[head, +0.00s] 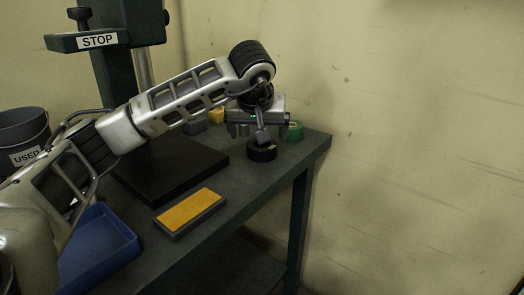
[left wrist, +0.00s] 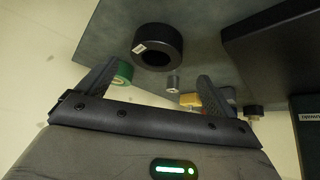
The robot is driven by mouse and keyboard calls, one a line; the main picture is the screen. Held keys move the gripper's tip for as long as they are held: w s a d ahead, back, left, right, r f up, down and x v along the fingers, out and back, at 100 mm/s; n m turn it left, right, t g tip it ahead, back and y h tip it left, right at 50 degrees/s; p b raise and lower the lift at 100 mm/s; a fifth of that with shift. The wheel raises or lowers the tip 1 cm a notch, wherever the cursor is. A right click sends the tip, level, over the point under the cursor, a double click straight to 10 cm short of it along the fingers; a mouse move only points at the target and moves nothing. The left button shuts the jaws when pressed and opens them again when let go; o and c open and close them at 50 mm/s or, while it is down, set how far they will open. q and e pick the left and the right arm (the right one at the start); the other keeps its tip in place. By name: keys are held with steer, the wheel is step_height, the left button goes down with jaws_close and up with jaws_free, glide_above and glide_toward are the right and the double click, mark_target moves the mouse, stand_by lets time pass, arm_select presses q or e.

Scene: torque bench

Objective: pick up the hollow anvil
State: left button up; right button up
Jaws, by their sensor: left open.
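The hollow anvil, which I take to be the short black ring with a pale label (head: 262,151), stands on the bench near its far right end. In the left wrist view the ring (left wrist: 158,47) shows its dark central hole, just beyond the fingertips. My left gripper (head: 250,132) is over that end of the bench, above and close to the ring. In the left wrist view my left gripper (left wrist: 158,70) has its fingers wide apart with nothing between them. The ring looks clear of both fingers. My right gripper is not in view.
A yellow item (head: 216,116) and a small grey cylinder (left wrist: 173,83) are close by. A black plate (head: 165,175), a yellow-topped block (head: 190,210), a blue tray (head: 125,238) and a USED bucket (head: 22,132) lie leftward.

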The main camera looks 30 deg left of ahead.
mark_target(262, 149)
arm_select(q)
steer(key=f, duration=0.1)
steer(key=w+f, duration=0.1)
steer(key=f+b, duration=0.1)
steer(key=shift+w+a+f, duration=0.1)
steer(key=shift+w+f, duration=0.2)
steer(key=shift+f, duration=0.1)
steer(key=shift+w+a+f, duration=0.1)
steer(key=shift+w+f, duration=0.1)
steer(key=shift+f, duration=0.05)
steer(key=shift+c, duration=0.9)
steer(key=c, duration=1.5)
steer(key=shift+o, duration=0.2)
steer(key=shift+w+r, duration=0.1)
steer(key=shift+r, duration=0.1)
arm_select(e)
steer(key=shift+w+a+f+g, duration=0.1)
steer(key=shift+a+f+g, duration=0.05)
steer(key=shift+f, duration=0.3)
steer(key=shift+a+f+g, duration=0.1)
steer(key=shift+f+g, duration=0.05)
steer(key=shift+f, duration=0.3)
